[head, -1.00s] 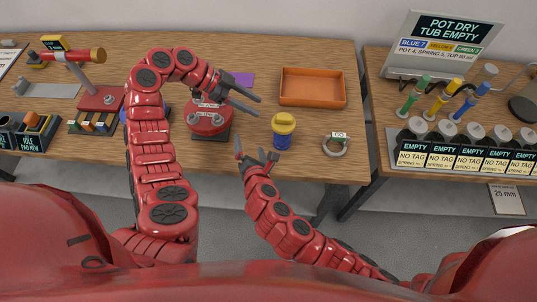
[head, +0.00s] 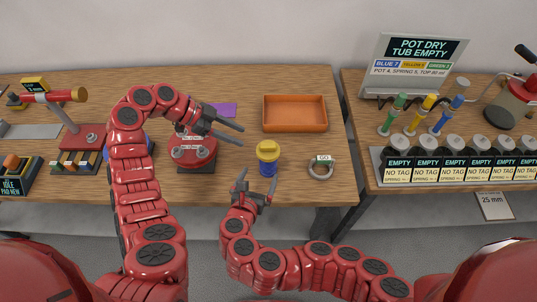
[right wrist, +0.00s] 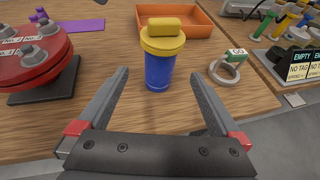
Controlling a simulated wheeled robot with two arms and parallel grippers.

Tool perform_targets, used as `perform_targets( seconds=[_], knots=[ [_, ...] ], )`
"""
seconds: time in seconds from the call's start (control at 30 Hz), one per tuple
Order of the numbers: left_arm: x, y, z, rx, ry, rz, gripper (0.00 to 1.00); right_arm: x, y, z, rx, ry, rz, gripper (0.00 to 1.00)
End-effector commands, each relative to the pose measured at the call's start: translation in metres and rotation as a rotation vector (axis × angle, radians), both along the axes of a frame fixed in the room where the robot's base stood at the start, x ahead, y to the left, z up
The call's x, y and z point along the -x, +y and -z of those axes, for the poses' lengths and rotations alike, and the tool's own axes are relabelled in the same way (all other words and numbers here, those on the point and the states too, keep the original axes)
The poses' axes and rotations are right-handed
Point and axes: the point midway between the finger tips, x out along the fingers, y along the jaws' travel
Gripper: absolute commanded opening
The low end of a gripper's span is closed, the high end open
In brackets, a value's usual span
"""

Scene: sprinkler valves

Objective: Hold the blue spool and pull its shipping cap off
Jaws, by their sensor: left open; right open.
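The blue spool (head: 268,169) stands upright on the table with a yellow shipping cap (head: 268,150) on its top. In the right wrist view the blue spool (right wrist: 159,72) and the yellow cap (right wrist: 163,38) stand ahead of my open fingers, centred between them. My right gripper (head: 256,187) is open and empty, just in front of the spool and apart from it; it also shows in the right wrist view (right wrist: 158,98).
The red round fixture (head: 190,156) stands left of the spool. A grey ring with a GO tag (head: 320,170) lies to its right. An orange tray (head: 295,113) and a purple mat (head: 222,110) lie behind. A gap separates the side table (head: 362,158) at right.

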Motion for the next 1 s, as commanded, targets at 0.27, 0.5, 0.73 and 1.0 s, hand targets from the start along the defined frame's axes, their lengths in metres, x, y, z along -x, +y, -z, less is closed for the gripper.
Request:
perform_targets(
  seconds=[0.27, 0.5, 0.73, 1.0],
  knots=[
    [0.0, 0.0, 0.0, 0.0, 0.0, 0.0, 0.5, -0.021, -0.006, 0.006, 0.002, -0.003, 0.004, 1.0],
    [0.0, 0.0, 0.0, 0.0, 0.0, 0.0, 0.5, -0.062, -0.019, 0.025, -0.002, -0.001, 0.013, 1.0],
    [0.0, 0.0, 0.0, 0.0, 0.0, 0.0, 0.5, -0.097, -0.027, 0.04, -0.004, 0.0, 0.01, 1.0],
    [0.0, 0.0, 0.0, 0.0, 0.0, 0.0, 0.5, -0.12, -0.033, 0.05, -0.003, 0.0, 0.008, 1.0]
  ],
)
